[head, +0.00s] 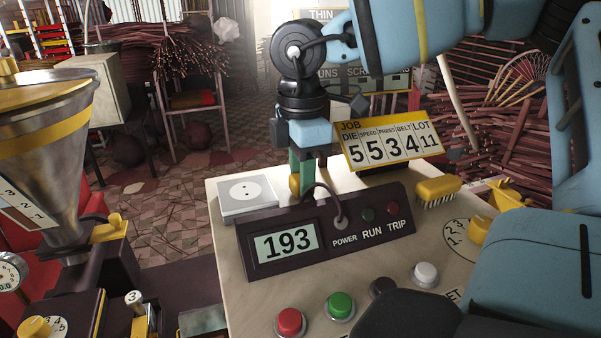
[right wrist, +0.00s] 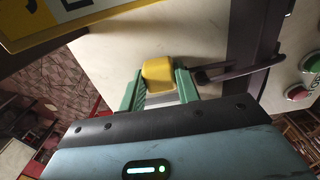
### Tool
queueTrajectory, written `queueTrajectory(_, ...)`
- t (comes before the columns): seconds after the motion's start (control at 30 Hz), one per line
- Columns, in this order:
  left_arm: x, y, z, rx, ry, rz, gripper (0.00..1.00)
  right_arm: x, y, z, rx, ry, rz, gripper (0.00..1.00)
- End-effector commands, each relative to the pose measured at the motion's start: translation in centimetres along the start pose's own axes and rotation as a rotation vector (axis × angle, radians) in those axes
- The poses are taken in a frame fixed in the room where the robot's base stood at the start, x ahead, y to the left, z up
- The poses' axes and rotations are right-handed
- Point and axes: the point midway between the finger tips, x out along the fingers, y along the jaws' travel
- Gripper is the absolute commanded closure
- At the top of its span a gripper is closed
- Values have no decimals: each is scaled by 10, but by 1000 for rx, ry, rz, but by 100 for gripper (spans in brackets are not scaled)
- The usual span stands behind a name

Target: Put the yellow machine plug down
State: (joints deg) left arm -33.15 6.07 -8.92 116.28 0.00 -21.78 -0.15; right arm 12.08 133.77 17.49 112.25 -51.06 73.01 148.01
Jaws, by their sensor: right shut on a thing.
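The yellow machine plug (right wrist: 158,73) is between the green fingers of my right gripper (right wrist: 160,82) in the right wrist view. In the head view my right gripper (head: 303,180) points down behind the dark display panel (head: 375,240), and a bit of the yellow plug (head: 294,186) shows at its fingertips. A dark cord (head: 322,188) runs to the panel near POWER; it also shows in the right wrist view (right wrist: 235,70). I cannot tell whether the plug touches the bench top. A grey socket plate (head: 247,192) lies left of the gripper. My left gripper is not in view.
The pale bench top (head: 385,190) is bare around the plug. A yellow JOB number sign (head: 390,143) stands close right of the gripper. A yellow brush (head: 438,189) lies beyond the panel's right end. A metal hopper (head: 45,150) stands at the left. Several push buttons sit in front.

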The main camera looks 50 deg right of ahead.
Motion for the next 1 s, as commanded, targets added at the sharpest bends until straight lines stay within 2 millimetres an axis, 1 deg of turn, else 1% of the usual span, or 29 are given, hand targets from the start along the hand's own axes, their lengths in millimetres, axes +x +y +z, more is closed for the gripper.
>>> queueTrajectory(0.1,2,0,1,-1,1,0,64,4,0,0,0,-1,0,100)
queueTrajectory(0.2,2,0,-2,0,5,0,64,3,0,0,0,0,1,100)
queueTrajectory(0.23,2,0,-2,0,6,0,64,3,0,0,0,0,1,64)
queueTrajectory(0.37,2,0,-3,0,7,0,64,3,0,0,0,0,1,47)
queueTrajectory(0.63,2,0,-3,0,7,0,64,2,0,0,0,0,1,46)
queueTrajectory(0.77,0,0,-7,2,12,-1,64,-3,0,0,0,1,1,46)
queueTrajectory(0.87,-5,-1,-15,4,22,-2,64,-12,0,0,0,3,4,46)
queueTrajectory(0.97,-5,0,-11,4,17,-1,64,-28,1,0,1,1,8,46)
queueTrajectory(1.0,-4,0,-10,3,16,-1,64,-36,1,0,2,1,7,46)
